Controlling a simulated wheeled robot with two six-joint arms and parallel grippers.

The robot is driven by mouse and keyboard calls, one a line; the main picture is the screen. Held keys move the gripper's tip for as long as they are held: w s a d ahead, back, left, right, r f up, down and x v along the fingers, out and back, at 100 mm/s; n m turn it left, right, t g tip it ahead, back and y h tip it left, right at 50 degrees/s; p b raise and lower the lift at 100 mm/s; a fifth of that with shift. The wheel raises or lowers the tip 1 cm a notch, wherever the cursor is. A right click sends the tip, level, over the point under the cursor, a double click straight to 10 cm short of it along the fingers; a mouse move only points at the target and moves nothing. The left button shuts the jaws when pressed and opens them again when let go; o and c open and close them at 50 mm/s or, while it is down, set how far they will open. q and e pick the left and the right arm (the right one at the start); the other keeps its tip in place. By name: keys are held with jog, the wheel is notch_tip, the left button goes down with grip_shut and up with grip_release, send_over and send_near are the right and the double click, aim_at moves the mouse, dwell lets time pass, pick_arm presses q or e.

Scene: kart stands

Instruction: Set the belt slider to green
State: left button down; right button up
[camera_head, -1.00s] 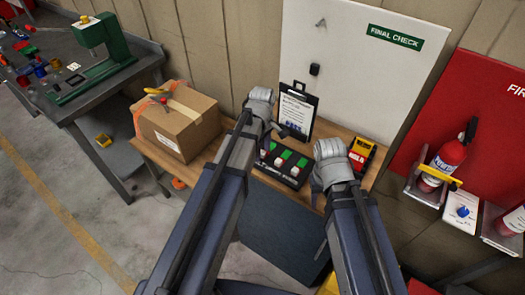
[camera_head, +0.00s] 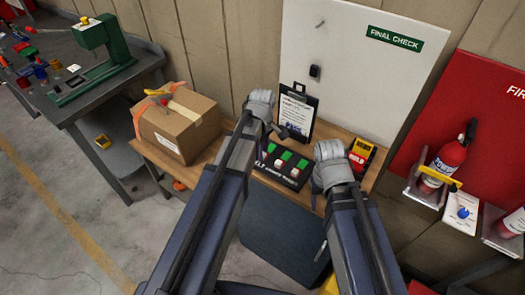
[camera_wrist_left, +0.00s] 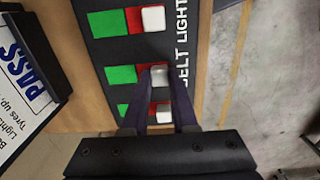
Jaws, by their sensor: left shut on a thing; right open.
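A black slider panel (camera_head: 306,161) lies on the wooden bench, with several green and red fields, white knobs and partly readable lettering with BELT and LIGHT. In the left wrist view, the panel (camera_wrist_left: 92,42) shows three rows, each knob at its red end, away from the green. My left gripper (camera_head: 281,131) is over the panel. In its wrist view, the left gripper (camera_wrist_left: 158,78) is shut on the middle visible white knob (camera_wrist_left: 158,75). I cannot tell for certain which row BELT labels. My right gripper (camera_head: 318,185) is open beside the panel's right end; its fingers are barely visible.
A clipboard (camera_head: 297,112) stands behind the panel. A cardboard box (camera_head: 177,122) is on the bench to the left, and a red and yellow device (camera_head: 361,153) is to the right, close to my right gripper. A fire extinguisher (camera_head: 449,158) hangs farther right.

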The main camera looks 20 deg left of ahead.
aim_at(270, 149)
dwell(0.7)
pick_arm(q)
jog(key=w, duration=0.1)
jog(key=w+d, duration=0.1)
jog(key=w, duration=0.2)
jog(key=shift+w+d, duration=0.3)
jog(key=shift+w, duration=0.05)
jog(key=shift+s, duration=0.1)
jog(key=c, duration=0.7)
grip_release()
jog(key=shift+r, duration=0.1)
pick_arm(e)
jog(key=shift+r, duration=0.15)
pick_arm(q)
notch_tip(270, 149, up, 8)
jog(key=p, duration=0.8)
pick_arm(e)
notch_tip(270, 149, up, 8)
jog(key=shift+f, duration=0.2)
